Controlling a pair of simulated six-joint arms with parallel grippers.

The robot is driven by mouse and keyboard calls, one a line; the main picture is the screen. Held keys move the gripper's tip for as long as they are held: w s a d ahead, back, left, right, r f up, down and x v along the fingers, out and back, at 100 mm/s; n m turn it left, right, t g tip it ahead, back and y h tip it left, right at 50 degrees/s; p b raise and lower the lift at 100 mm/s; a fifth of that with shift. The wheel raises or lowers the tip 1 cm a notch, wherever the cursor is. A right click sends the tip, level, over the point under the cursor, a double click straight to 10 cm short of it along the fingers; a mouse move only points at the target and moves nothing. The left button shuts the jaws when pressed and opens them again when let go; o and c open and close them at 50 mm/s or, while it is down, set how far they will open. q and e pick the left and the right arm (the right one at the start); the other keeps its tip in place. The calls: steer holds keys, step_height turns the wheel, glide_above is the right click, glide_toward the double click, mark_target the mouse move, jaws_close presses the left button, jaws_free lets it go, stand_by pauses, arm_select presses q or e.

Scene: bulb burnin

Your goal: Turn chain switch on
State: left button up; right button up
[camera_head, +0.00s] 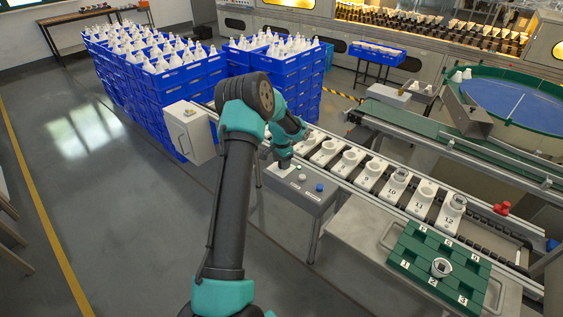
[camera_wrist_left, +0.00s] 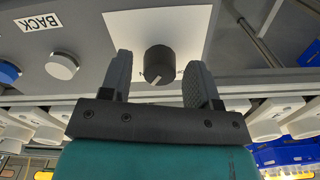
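A black rotary knob (camera_wrist_left: 159,63) with a white pointer line sits on a white plate (camera_wrist_left: 190,22) on the grey control box. It is most likely the chain switch; its label is not readable. My left gripper (camera_wrist_left: 160,75) is open, with one finger on each side of the knob and visible gaps to it. In the head view my left gripper (camera_head: 285,160) is over the left end of the control box (camera_head: 312,199), and the arm hides the knob there. My right gripper is in neither view.
Beside the knob are a white button (camera_wrist_left: 62,66), a blue button (camera_wrist_left: 9,72) and a "BACK" label (camera_wrist_left: 39,23). Behind the box runs a conveyor with numbered white carriers (camera_head: 393,182). A green numbered tray (camera_head: 410,272) is at right. Blue crates (camera_head: 200,76) of bulbs stand behind.

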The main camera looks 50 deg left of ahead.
arm_select(q)
steer(key=shift+o, duration=0.2)
steer(key=shift+r, duration=0.1)
step_height(320, 180, up, 17)
steer(key=shift+r, duration=0.15)
stand_by(0.5)
stand_by(0.3)
